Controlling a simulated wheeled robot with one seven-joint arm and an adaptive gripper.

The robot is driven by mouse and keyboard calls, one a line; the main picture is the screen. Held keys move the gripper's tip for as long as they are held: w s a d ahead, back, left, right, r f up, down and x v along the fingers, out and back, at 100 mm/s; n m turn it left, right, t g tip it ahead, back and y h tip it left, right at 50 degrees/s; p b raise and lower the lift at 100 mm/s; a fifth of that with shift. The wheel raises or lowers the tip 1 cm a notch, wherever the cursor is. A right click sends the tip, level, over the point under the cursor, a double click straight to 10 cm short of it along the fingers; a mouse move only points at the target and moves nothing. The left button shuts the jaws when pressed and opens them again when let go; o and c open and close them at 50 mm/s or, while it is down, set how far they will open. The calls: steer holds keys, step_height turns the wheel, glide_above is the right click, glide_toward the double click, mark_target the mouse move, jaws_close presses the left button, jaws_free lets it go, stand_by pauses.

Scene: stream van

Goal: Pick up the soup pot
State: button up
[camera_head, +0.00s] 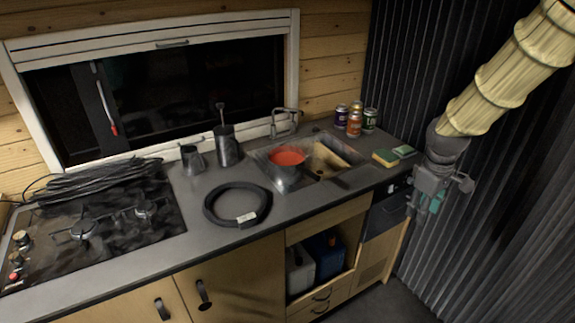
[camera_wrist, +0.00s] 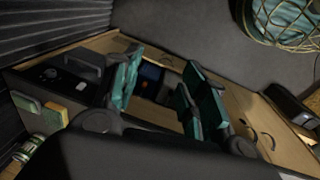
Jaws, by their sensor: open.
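What looks like the soup pot (camera_head: 285,175), a dark pot with orange-red showing inside its top, is in the left part of the metal sink (camera_head: 312,171) in the head view. My gripper (camera_head: 428,207) hangs at the right, beyond the counter's right end and well apart from the pot. In the wrist view my gripper (camera_wrist: 165,82) has its teal-padded fingers spread with nothing between them. The pot does not show in the wrist view.
Several cans (camera_head: 355,120) stand behind the sink; sponges (camera_head: 386,158) lie right of it. A faucet (camera_head: 285,122) rises behind the pot. Some counter front is clear.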

steer(key=w+a+f+m+t+y, duration=0.25)
steer(key=w+a+f, duration=0.2)
steer(key=a, duration=0.25)
steer(key=m+t+y+b, duration=0.4)
steer(key=m+t, duration=0.6)
steer(key=m, duration=0.9)
glide_toward(315, 179)
steer(key=d+f+p+x, duration=0.1)
steer(key=x, duration=0.4)
steer(key=shift+w+a+r+m+t+y+p, duration=0.15)
steer(key=shift+w+a+m+t+y+p, duration=0.15)
steer(key=shift+w+a, duration=0.2)
steer(key=p+x, duration=0.1)
steer(key=x, duration=0.3)
steer(key=shift+w+a, duration=0.1)
steer(key=shift+w, duration=0.15)
steer(key=shift+w+a+p, duration=0.2)
steer(key=shift+w+p, duration=0.25)
steer(key=p+x, duration=0.1)
steer(key=x, duration=0.2)
steer(key=shift+a+r+p, duration=0.1)
steer(key=shift+p, duration=0.2)
steer(key=shift+w+a+f, duration=0.2)
steer(key=shift+w+f, duration=0.1)
steer(key=shift+w, duration=0.3)
